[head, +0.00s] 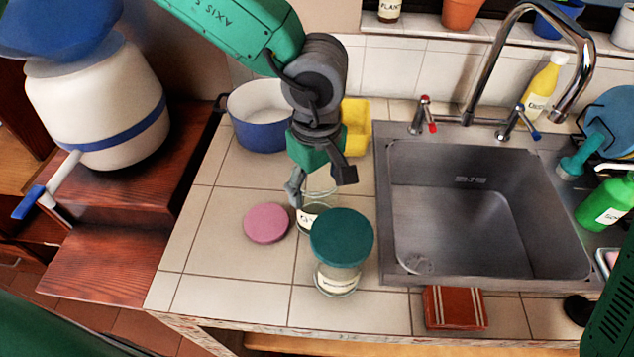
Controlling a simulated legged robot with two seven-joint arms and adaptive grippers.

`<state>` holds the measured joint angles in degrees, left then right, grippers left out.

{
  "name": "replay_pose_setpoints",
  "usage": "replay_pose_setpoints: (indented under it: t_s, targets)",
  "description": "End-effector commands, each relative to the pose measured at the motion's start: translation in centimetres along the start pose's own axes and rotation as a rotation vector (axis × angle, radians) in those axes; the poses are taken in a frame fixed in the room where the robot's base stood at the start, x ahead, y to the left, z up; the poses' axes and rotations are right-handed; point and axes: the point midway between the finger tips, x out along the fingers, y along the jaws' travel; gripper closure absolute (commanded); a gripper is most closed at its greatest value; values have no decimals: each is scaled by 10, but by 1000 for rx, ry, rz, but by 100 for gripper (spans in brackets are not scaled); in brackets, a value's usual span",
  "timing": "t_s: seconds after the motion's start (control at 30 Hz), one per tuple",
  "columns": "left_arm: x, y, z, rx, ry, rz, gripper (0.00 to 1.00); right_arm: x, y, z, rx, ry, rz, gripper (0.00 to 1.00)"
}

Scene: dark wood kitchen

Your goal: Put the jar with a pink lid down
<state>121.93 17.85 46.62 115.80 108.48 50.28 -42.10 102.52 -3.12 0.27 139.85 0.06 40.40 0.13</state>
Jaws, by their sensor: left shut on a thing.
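My left gripper (320,187) points down over the counter, its fingers around the upper part of a clear glass jar (309,214) with a pale label. The jar's top shows no lid. A pink lid (268,223) lies flat on the tiles just left of this jar. A second glass jar (337,279) with a dark green lid (342,238) stands in front and hides the lower part of the held jar. I cannot tell whether the held jar touches the counter. My right gripper is not visible.
A blue and white pot (260,115) and a yellow container (356,125) stand behind. The steel sink (487,205) with its tap is to the right. A red striped box (455,308) lies at the front edge. Tiles left of the pink lid are clear.

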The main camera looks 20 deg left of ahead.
Motion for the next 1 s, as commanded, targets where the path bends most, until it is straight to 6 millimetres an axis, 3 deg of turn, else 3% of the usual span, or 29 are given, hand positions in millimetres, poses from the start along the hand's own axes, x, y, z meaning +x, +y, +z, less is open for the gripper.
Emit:
replay_pose_setpoints:
  t_s: [0.3, 0.33, 0.4, 0.77, 1.0]
  targets:
    - [1, 0, 0, 0, 1, 2, 82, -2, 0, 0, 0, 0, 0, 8]
    - [2, 0, 0, 0, 1, 1, 26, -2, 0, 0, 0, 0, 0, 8]
    - [2, 0, 0, 0, 1, 1, 5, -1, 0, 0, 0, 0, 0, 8]
    - [-1, 1, 0, -1, 1, 2, 5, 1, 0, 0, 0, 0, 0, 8]
    - [-40, 1, 0, -2, 0, 5, 5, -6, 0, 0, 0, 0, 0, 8]
